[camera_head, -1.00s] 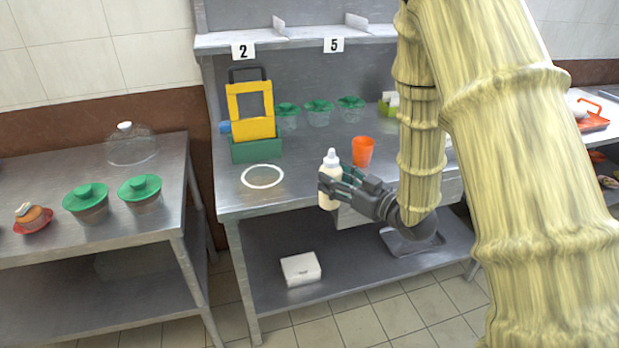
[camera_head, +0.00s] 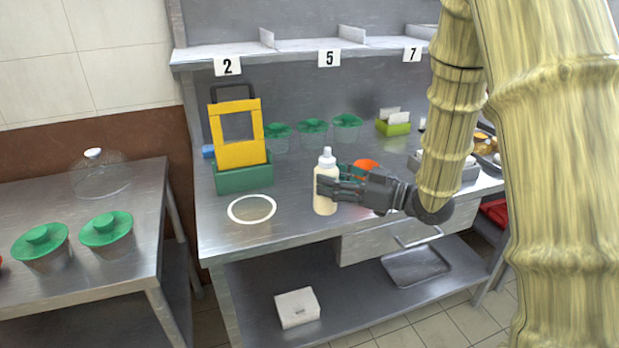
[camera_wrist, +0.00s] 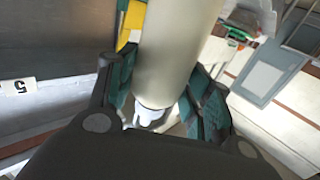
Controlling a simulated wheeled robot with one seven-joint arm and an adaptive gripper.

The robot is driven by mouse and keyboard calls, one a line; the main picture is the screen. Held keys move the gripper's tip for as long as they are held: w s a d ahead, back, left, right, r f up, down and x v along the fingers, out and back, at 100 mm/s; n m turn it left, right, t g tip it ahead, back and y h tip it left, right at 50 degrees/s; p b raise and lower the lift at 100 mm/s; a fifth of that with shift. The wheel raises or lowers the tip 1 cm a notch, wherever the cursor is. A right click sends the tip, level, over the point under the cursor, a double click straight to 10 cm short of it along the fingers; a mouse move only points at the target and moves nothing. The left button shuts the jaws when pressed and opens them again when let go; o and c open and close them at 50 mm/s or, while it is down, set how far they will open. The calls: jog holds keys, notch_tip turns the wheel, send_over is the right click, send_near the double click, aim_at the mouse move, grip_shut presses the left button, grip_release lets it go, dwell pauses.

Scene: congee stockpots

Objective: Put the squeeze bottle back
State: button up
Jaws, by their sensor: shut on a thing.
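The squeeze bottle (camera_head: 325,194), cream-coloured with a white nozzle, is upright in the head view above the front part of the steel counter. My gripper (camera_head: 338,187) is shut on it from the right. The wrist view shows the bottle (camera_wrist: 178,58) between the green-padded fingers (camera_wrist: 160,100) of my gripper. I cannot tell whether its base touches the counter. A white ring (camera_head: 252,221) lies flat on the counter to the left of the bottle, with nothing on it. The orange cup (camera_head: 366,164) is partly hidden behind my gripper.
A yellow and green holder (camera_head: 243,178) stands behind the ring. Several green-lidded containers (camera_head: 313,128) line the back. A shelf (camera_head: 290,46) with number tags runs above. A lower shelf holds a white box (camera_head: 297,308). A side table (camera_head: 130,260) stands left, across a gap.

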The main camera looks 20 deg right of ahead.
jog(key=shift+w+a+f, duration=0.25)
jog(key=shift+w+f, duration=0.5)
jog(key=shift+w, duration=1.1)
jog(key=shift+w+a+f, duration=0.2)
jog(key=shift+w+f, duration=0.55)
jog(key=shift+w, duration=1.1)
jog(key=shift+w+a+f, duration=0.25)
jog(key=shift+w+f, duration=0.5)
jog(key=shift+w, duration=1.1)
jog(key=shift+f, duration=0.15)
jog(key=o, duration=0.7)
jog(key=shift+o, duration=0.2)
jog(key=v, duration=1.2)
jog(key=shift+s, duration=0.15)
